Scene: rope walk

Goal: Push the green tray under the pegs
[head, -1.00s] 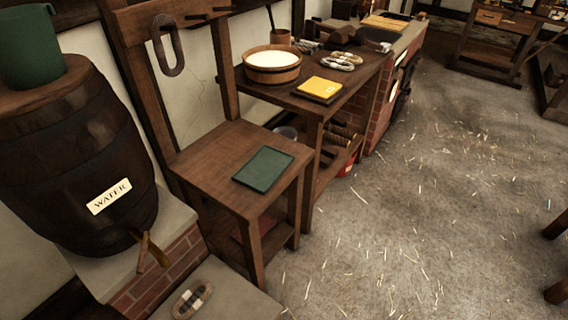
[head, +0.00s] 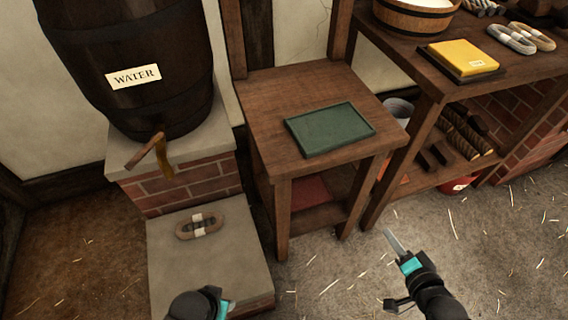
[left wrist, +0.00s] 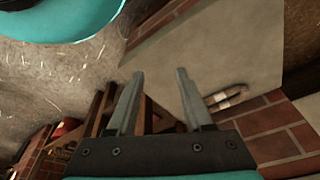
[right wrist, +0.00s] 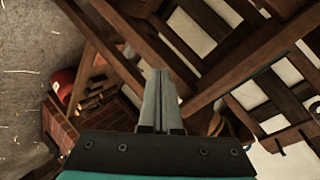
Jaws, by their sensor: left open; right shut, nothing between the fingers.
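The green tray (head: 330,129) lies flat on the top of a small wooden table (head: 262,98), towards its front. The pegs are out of view now; only the lower parts of the rack's posts (head: 340,32) show behind the table. My right gripper (head: 389,233) is shut and empty, in front of the table and to the right of it, apart from the tray. Its closed fingers show in the right wrist view (right wrist: 161,75). My left gripper shows open and empty in the left wrist view (left wrist: 158,75); in the head view only its wrist shows at the bottom edge.
A water barrel (head: 125,55) with a tap stands on brick at the left. A rope coil (head: 200,226) lies on the low stone step (head: 165,262). At the right, a workbench (head: 440,85) holds a yellow block (head: 460,57), a tub (head: 415,15) and rope hanks.

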